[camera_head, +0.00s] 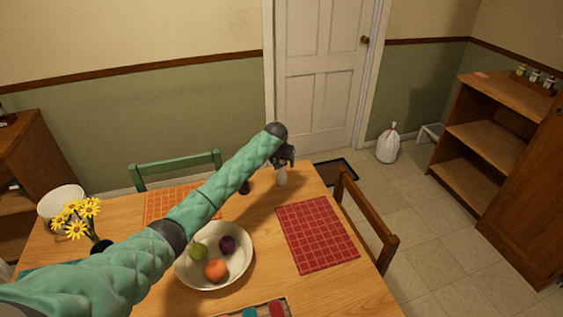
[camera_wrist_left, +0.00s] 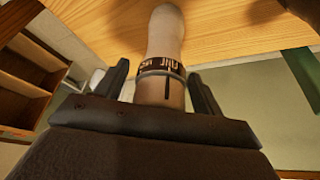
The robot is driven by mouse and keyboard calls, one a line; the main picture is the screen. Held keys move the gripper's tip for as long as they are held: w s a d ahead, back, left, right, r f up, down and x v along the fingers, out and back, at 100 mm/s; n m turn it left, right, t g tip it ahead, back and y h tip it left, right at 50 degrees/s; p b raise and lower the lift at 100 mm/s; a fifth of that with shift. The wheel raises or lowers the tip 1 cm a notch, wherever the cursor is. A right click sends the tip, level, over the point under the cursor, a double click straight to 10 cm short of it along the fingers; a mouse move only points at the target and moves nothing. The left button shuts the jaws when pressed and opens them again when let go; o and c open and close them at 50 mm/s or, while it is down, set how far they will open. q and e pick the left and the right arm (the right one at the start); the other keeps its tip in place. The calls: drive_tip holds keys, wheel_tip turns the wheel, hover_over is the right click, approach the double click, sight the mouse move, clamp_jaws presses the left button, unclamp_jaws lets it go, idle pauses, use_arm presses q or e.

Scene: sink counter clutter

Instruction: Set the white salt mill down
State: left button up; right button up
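The white salt mill (camera_head: 281,177) is upright at the table's far right corner in the head view, directly below my left gripper (camera_head: 286,155). In the left wrist view the mill (camera_wrist_left: 165,40), pale with a dark lettered band, lies between the two fingers of my left gripper (camera_wrist_left: 160,82). Narrow gaps seem to show beside it, so I cannot tell whether the fingers press on it. Whether its base touches the table is also unclear. My right gripper is not in view.
A dark object (camera_head: 245,187) stands left of the mill, partly behind my arm. A red placemat (camera_head: 318,236) lies nearer, and a fruit bowl (camera_head: 240,274) sits below my arm. A wooden chair (camera_head: 366,215) is at the right edge. The wooden tabletop (camera_head: 262,215) between is bare.

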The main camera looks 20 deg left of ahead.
use_arm(q)
drive_tip(key=shift+s+r, duration=0.15)
drive_tip(key=shift+r, duration=0.35)
drive_tip(key=b+v, duration=0.3)
drive_tip(key=v, duration=0.8)
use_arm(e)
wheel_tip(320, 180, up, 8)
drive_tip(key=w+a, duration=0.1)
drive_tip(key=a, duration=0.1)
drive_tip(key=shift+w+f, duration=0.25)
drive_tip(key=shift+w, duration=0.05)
use_arm(q)
drive_tip(key=shift+s, duration=0.1)
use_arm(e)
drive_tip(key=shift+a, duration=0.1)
